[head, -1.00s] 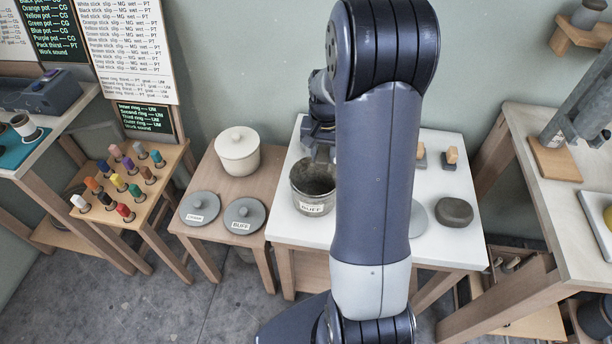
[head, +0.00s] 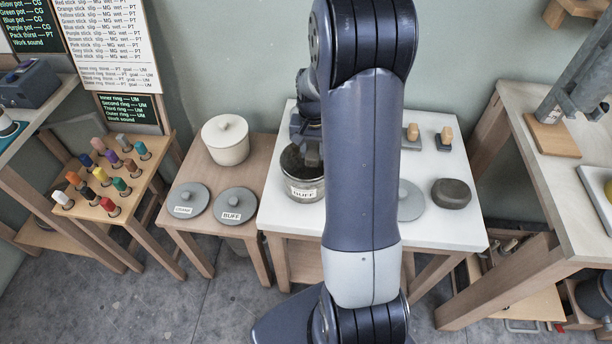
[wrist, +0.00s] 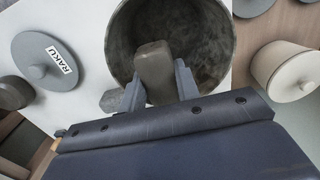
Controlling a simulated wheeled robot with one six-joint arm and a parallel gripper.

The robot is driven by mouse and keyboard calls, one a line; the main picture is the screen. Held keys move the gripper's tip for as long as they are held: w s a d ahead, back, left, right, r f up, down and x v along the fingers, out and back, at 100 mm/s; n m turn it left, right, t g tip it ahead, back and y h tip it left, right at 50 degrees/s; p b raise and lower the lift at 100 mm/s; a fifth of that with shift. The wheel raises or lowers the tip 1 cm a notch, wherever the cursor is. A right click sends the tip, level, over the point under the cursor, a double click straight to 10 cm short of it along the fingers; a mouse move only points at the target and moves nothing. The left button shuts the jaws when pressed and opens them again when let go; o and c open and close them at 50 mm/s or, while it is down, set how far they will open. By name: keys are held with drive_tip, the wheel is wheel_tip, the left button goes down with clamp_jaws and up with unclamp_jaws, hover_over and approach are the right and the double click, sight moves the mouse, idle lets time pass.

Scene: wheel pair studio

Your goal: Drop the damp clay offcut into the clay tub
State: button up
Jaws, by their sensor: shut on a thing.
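The clay offcut (wrist: 153,68) is a grey-brown block held between the two fingers of my gripper (wrist: 158,86) in the wrist view. The block is over the open mouth of a round grey tub (wrist: 218,42), whose inside is bare-looking and streaked. In the head view the tub (head: 304,192) stands on the white table and carries a BUFF label. My gripper (head: 312,150) is at the tub's mouth there, and my arm hides part of it. I cannot tell how far below the rim the block reaches.
A grey RAKU lid (wrist: 42,62) and a dark rounded lump (head: 452,193) are on the white table (head: 350,238). Two grey lids (head: 236,205) and a cream lidded pot (head: 226,140) are on the wooden stand. Small wood-topped blocks (head: 445,136) stand behind.

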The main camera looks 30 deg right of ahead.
drive_tip(key=o, duration=1.1)
drive_tip(key=shift+r, duration=0.1)
wheel_tip(320, 180, up, 11)
drive_tip(key=shift+f, duration=0.15)
drive_tip(key=shift+f, duration=0.15)
wheel_tip(320, 180, down, 10)
drive_tip(key=shift+f, duration=0.1)
wheel_tip(320, 180, up, 3)
drive_tip(key=p, duration=0.2)
drive_tip(key=shift+p, duration=0.4)
drive_tip(key=shift+r+p, duration=0.7)
drive_tip(key=shift+r, duration=0.45)
drive_tip(key=shift+f, duration=0.1)
